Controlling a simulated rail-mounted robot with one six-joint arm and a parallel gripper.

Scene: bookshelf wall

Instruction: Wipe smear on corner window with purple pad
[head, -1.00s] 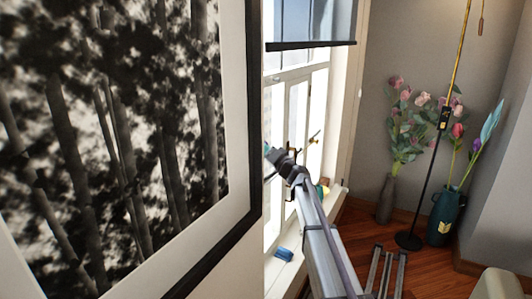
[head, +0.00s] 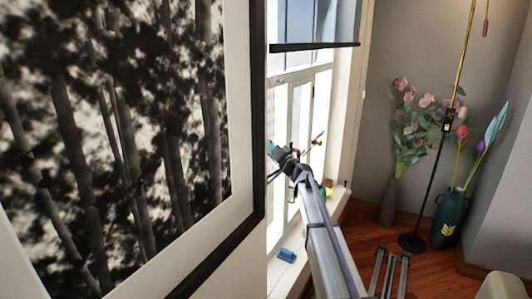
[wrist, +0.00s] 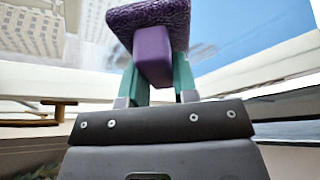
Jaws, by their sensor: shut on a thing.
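The purple pad (wrist: 150,15) has a textured face and a smooth purple handle block (wrist: 153,55). My gripper (wrist: 156,68) is shut on this handle with its teal fingers on both sides. The window (wrist: 245,45) lies beyond the pad in the wrist view. A faint greyish patch (wrist: 202,50) shows on or through the glass just right of the pad; I cannot tell whether it is the smear. I cannot tell whether the pad touches the glass. In the head view my gripper (head: 276,151) is at the window (head: 300,110), and the pad is not clearly seen.
A blue object (head: 287,255) and a small yellow-green object (head: 327,191) sit on the sill. A framed picture (head: 256,120) fills the left. A floor lamp (head: 412,243), a grey vase (head: 390,200) and a teal vase (head: 446,222) with flowers stand in the corner.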

